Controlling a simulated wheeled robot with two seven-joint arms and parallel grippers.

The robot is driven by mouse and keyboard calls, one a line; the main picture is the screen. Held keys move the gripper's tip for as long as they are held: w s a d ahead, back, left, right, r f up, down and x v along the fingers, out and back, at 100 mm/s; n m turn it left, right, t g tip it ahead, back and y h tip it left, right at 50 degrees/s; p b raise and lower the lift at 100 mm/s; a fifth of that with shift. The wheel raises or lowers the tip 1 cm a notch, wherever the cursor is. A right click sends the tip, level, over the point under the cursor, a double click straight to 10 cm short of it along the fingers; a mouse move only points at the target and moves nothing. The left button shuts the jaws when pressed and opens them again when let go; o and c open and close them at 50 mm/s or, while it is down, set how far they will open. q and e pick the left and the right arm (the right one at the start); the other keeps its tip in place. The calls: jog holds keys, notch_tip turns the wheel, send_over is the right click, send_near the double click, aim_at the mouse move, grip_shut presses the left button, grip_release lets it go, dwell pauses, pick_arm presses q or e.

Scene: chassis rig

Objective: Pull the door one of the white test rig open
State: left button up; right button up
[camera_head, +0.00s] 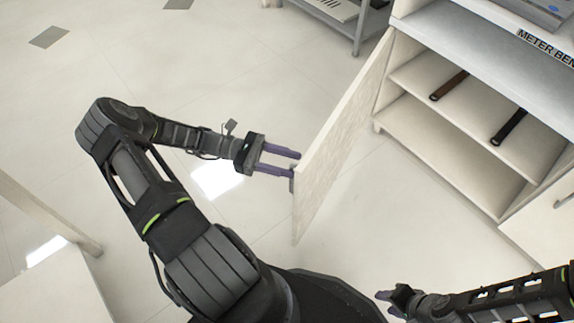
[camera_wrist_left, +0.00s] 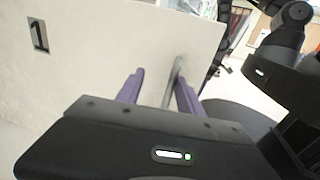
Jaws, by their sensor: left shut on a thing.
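Door one (camera_head: 338,140) of the white test rig (camera_head: 480,50) stands swung well out from the cabinet, with the shelves behind it exposed. In the left wrist view the door (camera_wrist_left: 110,45) carries a black number 1. My left gripper (camera_head: 296,163) is at the door's free edge. Its purple fingers are on either side of the grey bar handle (camera_wrist_left: 173,82), shut on it. My right gripper (camera_head: 384,302) is low at the bottom right, away from the door, small and partly hidden; its opening is unclear.
Two dark-handled items, one brown (camera_head: 449,86) and one black (camera_head: 509,127), lie on the rig's upper shelf. A grey cart (camera_head: 358,35) stands behind the door. A pale table (camera_head: 45,270) is at the lower left. The floor left of the door is clear.

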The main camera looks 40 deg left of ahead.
pick_arm(q)
notch_tip(320, 180, up, 7)
jog(key=p, duration=0.2)
jog(key=shift+w+f, duration=0.1)
jog(key=shift+c, duration=0.5)
